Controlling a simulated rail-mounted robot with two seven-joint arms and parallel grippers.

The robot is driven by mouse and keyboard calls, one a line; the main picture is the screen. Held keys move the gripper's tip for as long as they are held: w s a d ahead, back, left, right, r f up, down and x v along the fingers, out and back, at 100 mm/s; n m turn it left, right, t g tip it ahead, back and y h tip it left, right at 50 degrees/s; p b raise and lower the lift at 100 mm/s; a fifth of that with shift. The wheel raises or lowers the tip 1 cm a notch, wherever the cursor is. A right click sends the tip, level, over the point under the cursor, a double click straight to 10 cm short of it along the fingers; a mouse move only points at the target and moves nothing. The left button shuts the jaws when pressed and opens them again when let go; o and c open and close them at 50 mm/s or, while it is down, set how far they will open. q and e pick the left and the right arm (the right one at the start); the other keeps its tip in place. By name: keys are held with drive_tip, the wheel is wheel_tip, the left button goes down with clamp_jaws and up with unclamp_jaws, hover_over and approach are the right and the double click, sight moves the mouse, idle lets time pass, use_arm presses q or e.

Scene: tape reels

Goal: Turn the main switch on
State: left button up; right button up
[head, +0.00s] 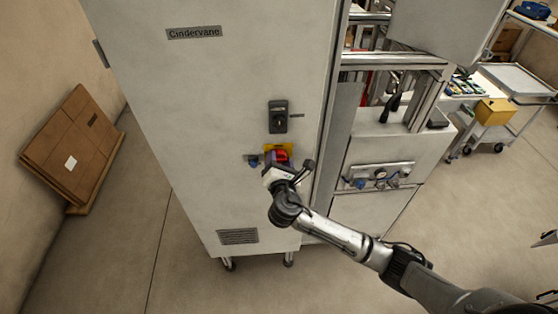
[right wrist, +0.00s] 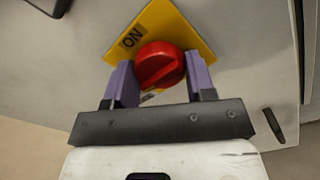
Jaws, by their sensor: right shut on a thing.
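The main switch is a red rotary knob (head: 281,155) on a yellow plate (head: 268,147), low on the front of the tall grey cabinet (head: 200,120). In the right wrist view the knob (right wrist: 158,62) sits between my purple finger pads, and its raised grip slants. The plate (right wrist: 185,25) reads "ON" to the knob's upper left; another label below the knob is mostly hidden. My right gripper (right wrist: 160,80) is shut on the knob, and it also shows at the switch in the head view (head: 279,165).
A black door handle (head: 278,117) sits just above the switch, with a small blue part (head: 253,162) to its left. An open machine frame (head: 395,75) stands right of the cabinet. Flat cardboard (head: 75,150) leans on the left wall. The floor in front is clear.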

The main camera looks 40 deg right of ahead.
drive_tip(key=m+b, duration=0.1)
drive_tip(key=m, duration=0.3)
drive_tip(key=shift+f+m, duration=0.1)
drive_tip(key=shift+m, duration=0.3)
drive_tip(key=m+b, duration=0.1)
drive_tip(key=m, duration=0.2)
drive_tip(key=shift+m, duration=0.4)
drive_tip(key=m+b, duration=0.2)
drive_tip(key=m, duration=0.3)
drive_tip(key=shift+m+b, duration=0.5)
drive_tip(key=shift+m, duration=1.8)
drive_tip(key=o, duration=0.9)
drive_tip(key=shift+o, duration=0.2)
